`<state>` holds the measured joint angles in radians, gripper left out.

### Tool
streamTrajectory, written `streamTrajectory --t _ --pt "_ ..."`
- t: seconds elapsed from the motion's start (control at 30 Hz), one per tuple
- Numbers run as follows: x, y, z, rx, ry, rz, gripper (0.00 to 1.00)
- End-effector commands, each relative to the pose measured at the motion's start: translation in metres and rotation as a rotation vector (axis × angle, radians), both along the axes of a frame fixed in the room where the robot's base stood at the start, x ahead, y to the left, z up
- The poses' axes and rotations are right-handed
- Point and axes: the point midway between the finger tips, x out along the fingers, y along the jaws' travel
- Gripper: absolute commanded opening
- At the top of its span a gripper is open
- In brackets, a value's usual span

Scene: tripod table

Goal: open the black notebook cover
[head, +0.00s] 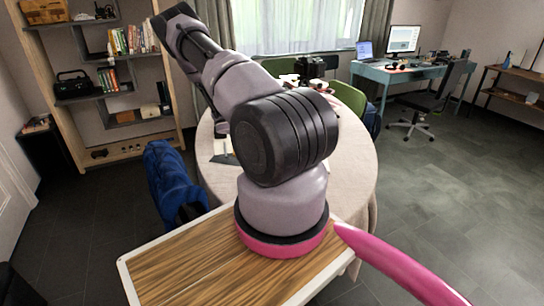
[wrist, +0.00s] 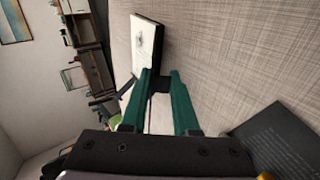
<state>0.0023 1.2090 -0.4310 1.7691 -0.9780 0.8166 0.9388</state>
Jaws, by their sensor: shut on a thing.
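In the wrist view, a pale panel with a small dark drawing (wrist: 143,45) and a black edge stands just beyond my fingertips. It looks like the black notebook (wrist: 157,50), seen at a steep slant. My gripper (wrist: 160,83) has green fingers, with a dark piece between their tips. That piece appears to join the black edge, so the fingers seem shut on the notebook cover. How far the cover is raised cannot be told. In the head view my arm hides most of the round table's middle, and the notebook cannot be made out.
A dark grey flat thing with faint print (wrist: 285,140) lies on the cloth at lower right in the wrist view. The round table (head: 350,165) has a pale cloth. Green chairs (head: 348,97) stand behind it, a blue chair (head: 165,185) at its left. Bare cloth shows at its right.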

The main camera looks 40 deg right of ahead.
Motion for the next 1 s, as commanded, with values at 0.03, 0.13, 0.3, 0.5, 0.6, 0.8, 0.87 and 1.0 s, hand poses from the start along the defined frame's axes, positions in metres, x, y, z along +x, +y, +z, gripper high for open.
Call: streamTrajectory --t 0.03,0.13,0.3,0.5,0.6,0.8,0.87,1.0 --pt "-0.003 -0.002 0.004 0.024 -0.022 -0.004 0.00" --pt "-0.005 -0.005 0.010 0.065 -0.059 -0.002 0.00" --pt "-0.009 -0.009 0.017 0.058 -0.054 0.000 0.00" --pt "-0.010 -0.011 0.019 0.058 -0.052 0.001 0.00" --pt "-0.010 -0.011 0.019 0.057 -0.052 0.000 0.00" --pt "-0.010 -0.011 0.019 0.057 -0.052 0.000 0.00" --pt "-0.010 -0.011 0.019 0.057 -0.052 0.000 0.00" --pt "-0.010 -0.011 0.019 0.057 -0.052 0.000 0.00"
